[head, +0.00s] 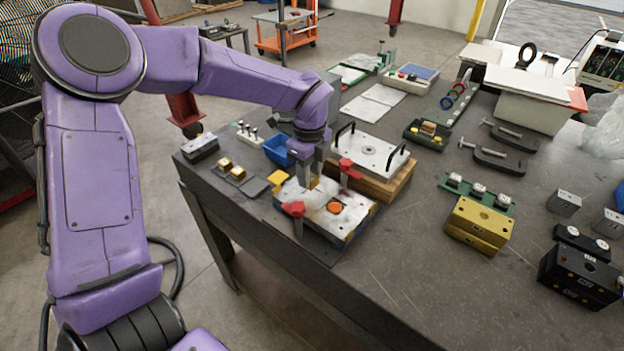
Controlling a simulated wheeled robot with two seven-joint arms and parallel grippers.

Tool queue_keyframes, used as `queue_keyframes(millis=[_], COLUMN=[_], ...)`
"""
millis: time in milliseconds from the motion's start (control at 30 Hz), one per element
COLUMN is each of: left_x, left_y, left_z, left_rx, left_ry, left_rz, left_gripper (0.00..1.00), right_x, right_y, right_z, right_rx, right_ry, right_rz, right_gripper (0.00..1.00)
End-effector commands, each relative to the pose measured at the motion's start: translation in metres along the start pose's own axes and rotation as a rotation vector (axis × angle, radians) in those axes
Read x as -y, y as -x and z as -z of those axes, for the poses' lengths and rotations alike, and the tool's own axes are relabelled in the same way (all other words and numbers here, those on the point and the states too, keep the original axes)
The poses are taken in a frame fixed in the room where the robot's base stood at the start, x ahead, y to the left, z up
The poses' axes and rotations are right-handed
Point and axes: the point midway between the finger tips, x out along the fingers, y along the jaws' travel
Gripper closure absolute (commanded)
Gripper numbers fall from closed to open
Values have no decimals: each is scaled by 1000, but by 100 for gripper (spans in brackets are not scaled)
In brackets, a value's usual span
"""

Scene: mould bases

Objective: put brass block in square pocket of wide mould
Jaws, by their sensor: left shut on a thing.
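The wide mould (352,222) lies near the table's left front edge, with a pale, uneven top face, red-handled clamps and a round orange spot (335,207). My left gripper (309,178) points down over the mould's back left part and is shut on a small brass block (314,183). The block shows only in part between the fingers. The square pocket is hidden or too small to tell, and I cannot tell whether the block touches the mould. My right gripper is not in view.
Two other brass pieces (238,173) sit on a dark tray left of the mould. A red clamp handle (294,208) stands at the mould's front left and another (348,168) close right of my gripper. A plate with black handles (372,152) stands behind. The table's front middle is clear.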

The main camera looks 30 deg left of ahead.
Motion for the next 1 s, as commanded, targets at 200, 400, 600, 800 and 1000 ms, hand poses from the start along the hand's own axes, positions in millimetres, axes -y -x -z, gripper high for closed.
queue_keyframes(millis=[200, 400, 600, 800, 1000], left_x=[14, 15, 15, 14, 14], left_y=[-26, -48, -49, -52, -51], left_z=[-5, -5, -5, -5, -5], left_rx=[1, 0, 0, 0, 0], left_ry=[-2, -2, -1, -1, -1], left_rz=[-5, 1, 1, 0, 0], left_gripper=[100, 100, 100, 39, 39], right_x=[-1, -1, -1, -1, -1], right_y=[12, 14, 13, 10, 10], right_z=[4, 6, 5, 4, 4], right_rx=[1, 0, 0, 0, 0], right_ry=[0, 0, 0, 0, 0], right_rz=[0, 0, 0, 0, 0], right_gripper=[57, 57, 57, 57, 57])
